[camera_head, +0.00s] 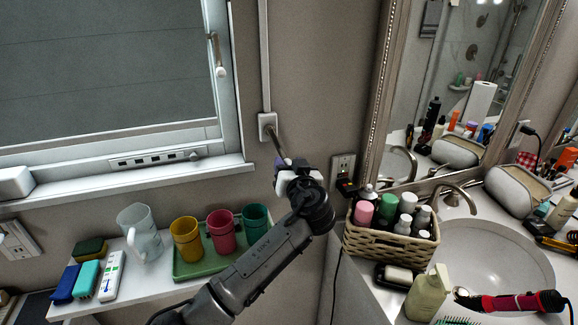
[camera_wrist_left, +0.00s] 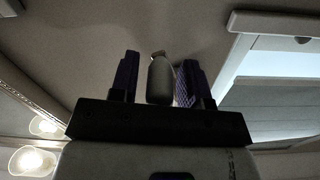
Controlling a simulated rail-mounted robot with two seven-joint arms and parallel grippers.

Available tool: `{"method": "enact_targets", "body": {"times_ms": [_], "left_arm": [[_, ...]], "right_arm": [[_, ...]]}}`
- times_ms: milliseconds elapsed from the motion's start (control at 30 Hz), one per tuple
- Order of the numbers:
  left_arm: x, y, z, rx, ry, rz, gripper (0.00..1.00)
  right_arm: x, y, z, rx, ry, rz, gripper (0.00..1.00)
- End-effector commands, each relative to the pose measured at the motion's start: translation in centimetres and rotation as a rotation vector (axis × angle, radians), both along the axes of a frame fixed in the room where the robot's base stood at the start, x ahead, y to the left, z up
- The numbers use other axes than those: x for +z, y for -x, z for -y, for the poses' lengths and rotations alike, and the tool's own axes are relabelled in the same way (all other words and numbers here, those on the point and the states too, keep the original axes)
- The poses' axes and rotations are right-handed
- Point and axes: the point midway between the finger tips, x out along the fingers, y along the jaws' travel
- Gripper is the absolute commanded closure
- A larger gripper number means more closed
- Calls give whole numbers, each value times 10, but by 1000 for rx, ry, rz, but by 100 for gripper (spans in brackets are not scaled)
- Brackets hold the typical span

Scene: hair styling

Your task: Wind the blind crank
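The blind crank has a small box (camera_head: 267,126) on the wall, right of the window, under a thin vertical rail. A short crank arm (camera_head: 275,141) slants down from the box to my left gripper (camera_head: 284,164). In the left wrist view a grey rounded knob (camera_wrist_left: 160,80) stands between the purple-padded fingers of my left gripper (camera_wrist_left: 160,62). A gap shows between the knob and the left-hand finger; the knob looks close to the right-hand finger, and I cannot tell if they touch. The fingers are apart. My right gripper is in neither view.
Below my left arm, a shelf (camera_head: 150,285) holds a clear pitcher (camera_head: 141,234) and a green tray (camera_head: 192,268) with coloured mugs. A wicker basket (camera_head: 388,245) of bottles stands right of the arm, beside the sink (camera_head: 490,255). A wall outlet (camera_head: 342,168) is close to the gripper.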

Motion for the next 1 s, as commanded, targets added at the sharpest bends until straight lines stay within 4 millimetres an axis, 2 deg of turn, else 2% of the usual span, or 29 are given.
{"method": "enact_targets", "body": {"times_ms": [67, 433, 767, 1000], "left_arm": [[0, 0, 0, 0, 0, 0, 65], [0, 0, 0, 0, 0, 0, 100], [-2, 1, -2, 0, -21, -7, 100], [-7, 5, -18, 0, -197, -59, 100]], "right_arm": [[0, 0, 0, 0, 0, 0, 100], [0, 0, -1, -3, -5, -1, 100], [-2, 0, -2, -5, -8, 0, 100], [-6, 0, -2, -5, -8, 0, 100]]}}
